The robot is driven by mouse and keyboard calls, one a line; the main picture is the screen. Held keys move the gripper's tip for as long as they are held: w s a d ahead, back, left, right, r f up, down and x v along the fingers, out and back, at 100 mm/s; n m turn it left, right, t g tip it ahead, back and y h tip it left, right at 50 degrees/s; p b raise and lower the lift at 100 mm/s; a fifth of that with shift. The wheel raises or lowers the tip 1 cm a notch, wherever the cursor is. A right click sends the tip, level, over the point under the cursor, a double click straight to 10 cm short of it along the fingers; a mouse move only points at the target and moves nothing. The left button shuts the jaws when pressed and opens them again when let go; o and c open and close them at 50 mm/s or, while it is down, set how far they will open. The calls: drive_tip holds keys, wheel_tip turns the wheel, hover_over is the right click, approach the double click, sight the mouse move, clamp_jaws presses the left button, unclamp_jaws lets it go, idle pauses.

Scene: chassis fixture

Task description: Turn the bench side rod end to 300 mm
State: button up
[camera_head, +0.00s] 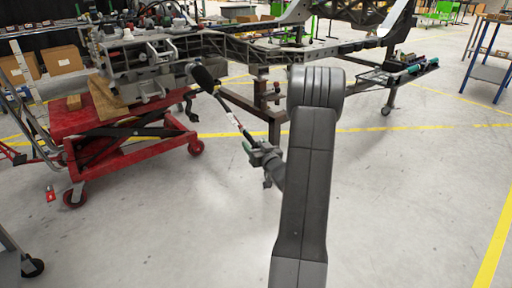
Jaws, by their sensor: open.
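A thin tie rod (230,111) slopes down to the right from a black bellows boot (206,79) on the chassis (150,60). Its lower part has pale and red marks. My gripper (259,150) is at the rod's lower end, in the middle of the picture, and is open. The jaws overlap the rod end there, so the end is mostly hidden. I cannot tell whether the jaws touch it. No scale or length reading shows.
A red lift cart (110,135) with wooden blocks (110,100) stands under the chassis at left. A brown steel stand (272,110) is behind my gripper. A wheeled tray stand (385,78) is at right. The floor (410,200) in front is clear.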

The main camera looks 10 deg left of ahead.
drive_tip(key=shift+c, duration=0.2)
drive_tip(key=c, duration=0.9)
